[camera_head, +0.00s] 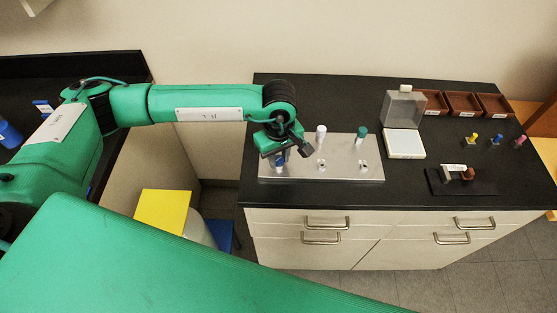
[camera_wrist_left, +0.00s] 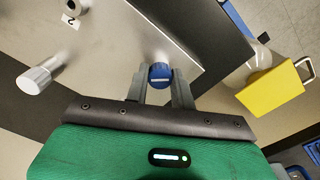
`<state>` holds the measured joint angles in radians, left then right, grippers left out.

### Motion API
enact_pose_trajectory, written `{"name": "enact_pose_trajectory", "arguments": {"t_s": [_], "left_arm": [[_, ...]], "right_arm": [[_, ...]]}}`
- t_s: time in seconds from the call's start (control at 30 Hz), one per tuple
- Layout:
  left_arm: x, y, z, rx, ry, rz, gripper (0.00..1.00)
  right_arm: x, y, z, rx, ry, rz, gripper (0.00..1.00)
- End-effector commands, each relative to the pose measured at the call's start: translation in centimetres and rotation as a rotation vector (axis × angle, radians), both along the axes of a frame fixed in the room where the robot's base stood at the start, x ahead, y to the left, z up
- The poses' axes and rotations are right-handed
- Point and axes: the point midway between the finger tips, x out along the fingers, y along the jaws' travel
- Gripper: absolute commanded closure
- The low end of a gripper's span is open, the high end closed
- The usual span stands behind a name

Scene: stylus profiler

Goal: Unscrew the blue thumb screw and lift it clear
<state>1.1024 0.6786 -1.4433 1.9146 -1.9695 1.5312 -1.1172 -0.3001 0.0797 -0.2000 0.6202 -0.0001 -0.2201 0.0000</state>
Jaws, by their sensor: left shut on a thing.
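The blue thumb screw (camera_wrist_left: 159,72) is between the fingers of my left gripper (camera_wrist_left: 160,83) in the left wrist view. In the head view my left gripper (camera_head: 279,163) points down at the left end of the silver metal plate (camera_head: 342,173), shut on the blue screw, which is mostly hidden there. I cannot tell how far the screw sits in the plate. A white knob (camera_head: 320,131) and a green knob (camera_head: 361,134) stand on the plate to the right. The white knob (camera_wrist_left: 36,79) also shows in the left wrist view. My right gripper is not in view.
Right of the plate are a clear box with a white base (camera_head: 404,144), brown trays (camera_head: 462,103), a dark stand (camera_head: 463,186) and several small coloured pieces (camera_head: 496,139). A yellow-topped stool (camera_head: 163,211) stands on the floor left of the cabinet.

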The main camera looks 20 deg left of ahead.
Motion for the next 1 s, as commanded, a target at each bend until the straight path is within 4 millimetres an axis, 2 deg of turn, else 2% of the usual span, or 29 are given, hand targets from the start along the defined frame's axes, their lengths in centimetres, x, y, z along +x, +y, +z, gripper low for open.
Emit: {"name": "enact_pose_trajectory", "arguments": {"t_s": [0.07,0.8,1.0], "left_arm": [[-0.11,0.0,-0.16,0.001,0.004,0.074,1.0],[-0.11,0.03,-0.16,0.003,0.002,1.315,1.0],[-0.07,0.07,-0.01,0.003,0.001,1.297,1.0]], "right_arm": [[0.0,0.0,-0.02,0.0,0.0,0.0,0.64],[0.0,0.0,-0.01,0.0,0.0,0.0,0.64],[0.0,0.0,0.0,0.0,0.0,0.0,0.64]]}}
